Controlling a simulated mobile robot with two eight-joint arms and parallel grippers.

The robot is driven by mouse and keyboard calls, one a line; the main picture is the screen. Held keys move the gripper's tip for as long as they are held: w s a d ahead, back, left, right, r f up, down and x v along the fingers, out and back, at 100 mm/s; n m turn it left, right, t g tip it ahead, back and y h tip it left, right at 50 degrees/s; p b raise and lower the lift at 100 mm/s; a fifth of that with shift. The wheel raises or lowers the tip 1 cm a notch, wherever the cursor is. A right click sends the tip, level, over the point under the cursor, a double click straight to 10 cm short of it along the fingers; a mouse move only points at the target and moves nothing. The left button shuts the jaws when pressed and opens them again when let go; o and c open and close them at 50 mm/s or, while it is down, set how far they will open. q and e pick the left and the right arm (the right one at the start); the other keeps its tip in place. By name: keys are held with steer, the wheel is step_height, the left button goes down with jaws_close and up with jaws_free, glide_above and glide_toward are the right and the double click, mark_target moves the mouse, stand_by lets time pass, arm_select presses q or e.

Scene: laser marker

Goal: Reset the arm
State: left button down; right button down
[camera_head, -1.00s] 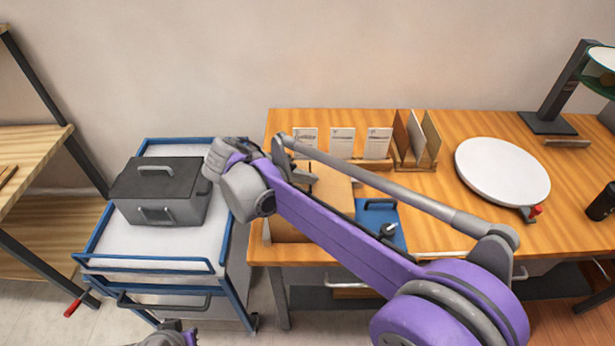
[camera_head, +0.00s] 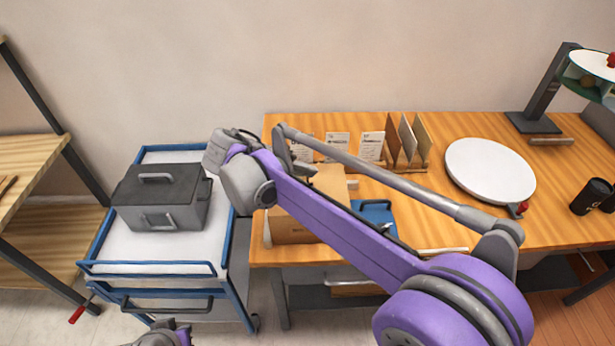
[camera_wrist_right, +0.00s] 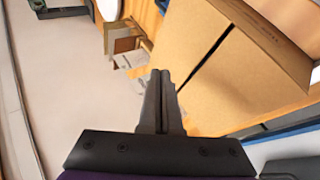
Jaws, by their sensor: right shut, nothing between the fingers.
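My right arm reaches in the head view from the lower right toward the upper left, over the front of the wooden table (camera_head: 380,125). In the right wrist view my right gripper (camera_wrist_right: 162,75) is shut, with its two dark fingers together and nothing between them. A cardboard box (camera_wrist_right: 245,70) fills the area just right of the fingers in that view. The box (camera_head: 300,230) also shows in the head view, partly hidden behind my right arm. Of my left arm, only a small grey and purple part shows at the bottom edge; its fingers cannot be seen.
A blue-railed cart (camera_head: 150,269) at the left carries a grey lidded box (camera_head: 160,195). The table holds upright cards (camera_head: 338,146), board dividers (camera_head: 408,140), a blue case (camera_head: 374,213), a white round plate (camera_head: 490,170) and a black cup (camera_head: 588,196). The wall is bare.

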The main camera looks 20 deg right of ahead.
steer(key=s+a+r, duration=0.2)
steer(key=a, duration=0.6)
steer(key=shift+y, duration=0.8)
steer(key=s+d, duration=0.1)
steer(key=s+d+f, duration=0.1)
steer(key=d, duration=0.1)
steer(key=d+f, duration=0.1)
steer(key=shift+s+d, duration=0.15)
steer(key=shift+s, duration=0.25)
steer(key=s+d+f+m+t+y, duration=0.1)
steer(key=s+d+f+y, duration=0.2)
steer(key=s+f, duration=0.4)
steer(key=s+d+f+m+t+y, duration=0.1)
steer(key=s+d+f+y, duration=0.3)
steer(key=s+f, duration=0.3)
steer(key=s+y, duration=0.1)
steer(key=s, duration=0.4)
steer(key=shift+s+f, duration=0.2)
steer(key=shift+f, duration=0.05)
